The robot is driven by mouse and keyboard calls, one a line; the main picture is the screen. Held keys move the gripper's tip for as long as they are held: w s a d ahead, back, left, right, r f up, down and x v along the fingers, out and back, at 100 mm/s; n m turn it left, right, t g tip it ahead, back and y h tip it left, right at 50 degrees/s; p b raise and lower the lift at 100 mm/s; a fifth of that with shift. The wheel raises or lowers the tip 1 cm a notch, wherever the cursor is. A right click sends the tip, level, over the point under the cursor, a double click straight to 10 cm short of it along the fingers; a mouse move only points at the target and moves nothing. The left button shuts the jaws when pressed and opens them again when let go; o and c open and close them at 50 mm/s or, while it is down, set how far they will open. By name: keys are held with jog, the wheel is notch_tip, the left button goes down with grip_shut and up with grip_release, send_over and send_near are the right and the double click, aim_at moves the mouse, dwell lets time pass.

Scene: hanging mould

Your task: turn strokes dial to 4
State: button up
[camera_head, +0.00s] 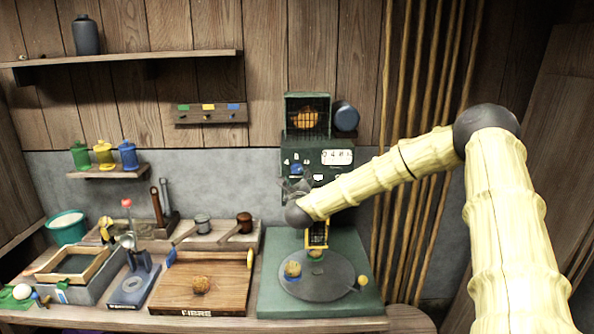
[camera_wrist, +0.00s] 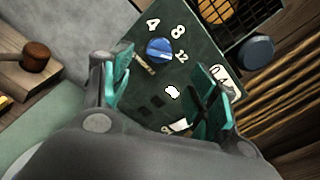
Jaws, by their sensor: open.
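The strokes dial is a blue round knob (camera_wrist: 159,50) on a dark green panel (camera_wrist: 172,75). White numerals 4, 8 and 12 stand around it. A pale mark on the knob is too small for me to read its setting surely. In the head view the dial (camera_head: 297,170) shows small on the machine's front. My gripper (camera_wrist: 164,82) is open, with its teal fingers spread to either side below the dial in the wrist view. It seems apart from the knob and holds nothing. In the head view my gripper (camera_head: 294,186) is just below the dial, partly hidden by my wrist.
A white counter display (camera_head: 337,157) is right of the dial. A wire cage (camera_head: 307,116) and a blue-grey cylinder (camera_head: 346,116) sit above. A round dark plate (camera_head: 322,284) is below. Bamboo poles (camera_head: 410,90) stand to the right. A wooden board (camera_head: 170,290) lies left.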

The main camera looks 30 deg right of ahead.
aim_at(297, 171)
jog(key=p+x, duration=0.2)
jog(key=x, duration=0.6)
jog(key=shift+a+p, duration=0.1)
jog(key=shift+p, duration=0.3)
jog(key=c, duration=1)
